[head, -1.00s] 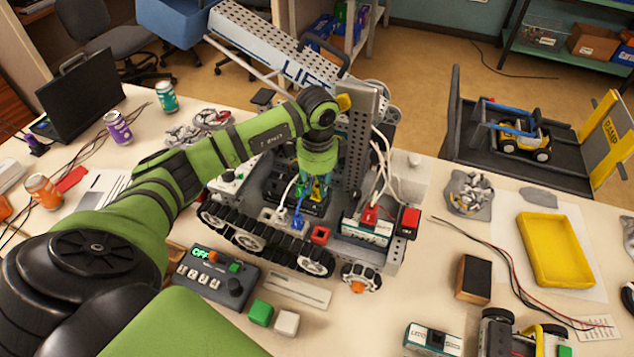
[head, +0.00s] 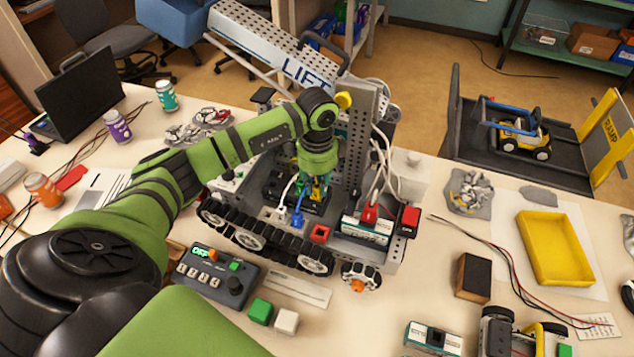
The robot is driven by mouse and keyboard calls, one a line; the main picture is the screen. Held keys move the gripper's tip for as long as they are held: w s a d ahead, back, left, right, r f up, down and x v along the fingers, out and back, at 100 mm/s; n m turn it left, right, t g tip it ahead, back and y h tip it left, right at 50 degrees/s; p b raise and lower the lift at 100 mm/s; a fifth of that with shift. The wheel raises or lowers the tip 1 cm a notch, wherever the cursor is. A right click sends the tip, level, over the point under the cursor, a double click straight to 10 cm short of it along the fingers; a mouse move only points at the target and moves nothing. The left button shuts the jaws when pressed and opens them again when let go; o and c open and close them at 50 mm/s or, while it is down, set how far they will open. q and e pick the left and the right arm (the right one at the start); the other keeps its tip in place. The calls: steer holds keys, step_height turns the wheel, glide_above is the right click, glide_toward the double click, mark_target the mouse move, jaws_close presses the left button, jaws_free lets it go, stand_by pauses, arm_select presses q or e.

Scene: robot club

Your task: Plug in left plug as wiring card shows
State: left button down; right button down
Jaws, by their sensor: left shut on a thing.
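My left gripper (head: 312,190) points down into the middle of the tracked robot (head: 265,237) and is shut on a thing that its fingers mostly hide. Green and yellow show at the fingertips; I cannot tell which plug is held. A white plug (head: 282,210) and a blue plug (head: 297,219) with cables stand just in front of the gripper, on the robot's deck. A red square socket (head: 320,234) is near the front track. A red plug (head: 369,214) with white cables sits on the battery box at the right. I cannot identify the wiring card for certain. My right gripper is out of view.
The LIFT beam (head: 275,50) and an upright perforated post (head: 362,120) are close to my arm. A yellow tray (head: 555,250) lies at the right.

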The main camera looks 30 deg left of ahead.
arm_select(q)
steer(key=shift+s+f, duration=0.1)
steer(key=shift+f, duration=0.05)
steer(key=c, duration=1)
jaws_free()
steer(key=shift+r+p, duration=2.55)
steer(key=shift+r, duration=0.55)
steer(key=shift+f, duration=0.15)
